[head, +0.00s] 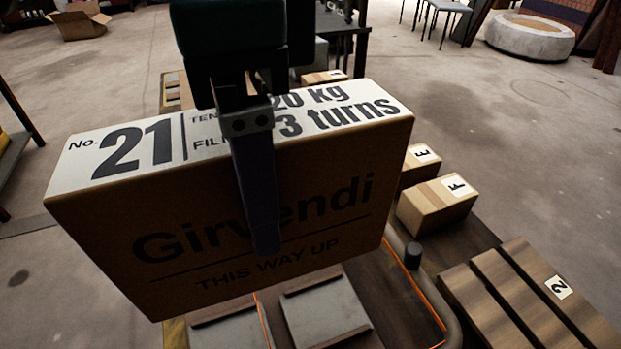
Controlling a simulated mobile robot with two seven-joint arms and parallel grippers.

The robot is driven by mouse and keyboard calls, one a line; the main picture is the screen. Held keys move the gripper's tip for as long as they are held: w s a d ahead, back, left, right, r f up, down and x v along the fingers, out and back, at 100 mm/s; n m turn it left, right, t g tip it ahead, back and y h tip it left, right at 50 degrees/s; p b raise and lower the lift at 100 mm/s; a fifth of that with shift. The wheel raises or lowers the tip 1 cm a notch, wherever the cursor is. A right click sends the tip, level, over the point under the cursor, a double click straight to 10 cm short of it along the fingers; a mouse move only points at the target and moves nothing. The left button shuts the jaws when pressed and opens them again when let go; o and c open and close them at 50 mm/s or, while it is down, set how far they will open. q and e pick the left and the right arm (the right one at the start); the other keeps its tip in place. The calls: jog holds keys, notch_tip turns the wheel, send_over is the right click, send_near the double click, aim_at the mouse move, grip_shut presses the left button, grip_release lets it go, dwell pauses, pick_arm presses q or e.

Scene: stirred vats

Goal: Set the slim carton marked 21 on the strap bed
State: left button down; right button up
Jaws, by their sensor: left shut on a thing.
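The slim carton marked 21 (345,215) is brown with a white printed top and hangs upright, large in the middle of the head view. My left gripper (258,165) is shut on it from above. One finger lies down its near face; the other finger is hidden behind the carton. Below the carton is a dark bed with grey pads (325,312), a thin orange line and a grey tube rail at its right; it may be the strap bed. The carton hides much of it, and I see no contact between them. My right gripper is not in view.
Right of the bed, a small box marked F (437,205) and another small box (418,163) sit on a dark wooden surface. A slatted wooden crate marked 2 (530,300) is at the lower right. An open cardboard box (80,22) lies far left. Open floor lies beyond.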

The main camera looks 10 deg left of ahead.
pick_arm(q)
notch_tip(320, 180, down, 18)
jog(key=b, duration=0.4)
jog(key=shift+r, duration=0.2)
jog(key=shift+f, duration=0.1)
grip_release()
notch_tip(320, 180, up, 12)
jog(key=p, duration=0.3)
